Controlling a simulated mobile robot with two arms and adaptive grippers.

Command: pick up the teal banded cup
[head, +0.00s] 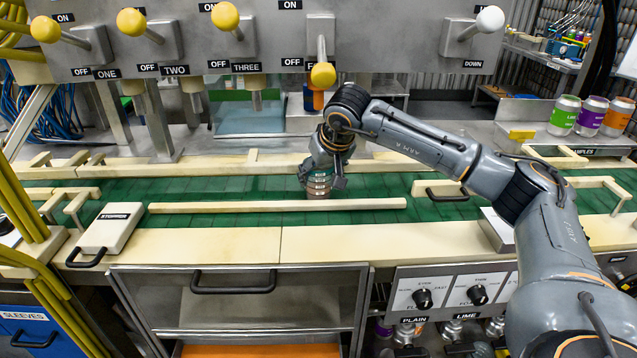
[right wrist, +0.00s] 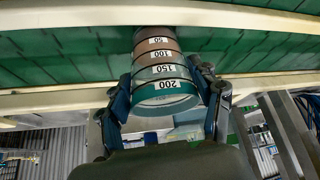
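The teal banded cup (head: 319,186) stands on the green conveyor, behind a cream rail. In the right wrist view the cup (right wrist: 163,72) shows stacked bands marked 50, 100, 150 and 200, with teal at its open rim. My right gripper (head: 321,179) is over the cup, with its fingers on either side. In the right wrist view the gripper (right wrist: 165,90) has its fingers spread around the cup, very near its sides; firm contact is not clear. The cup's base is partly hidden by the rail. My left gripper is not in view.
The green conveyor (head: 230,190) runs across between cream rails (head: 270,207). A lever panel (head: 260,40) hangs above it. A white stopper block (head: 110,227) is at left. Coloured cans (head: 590,116) stand at the right back. A drawer (head: 240,300) is in front.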

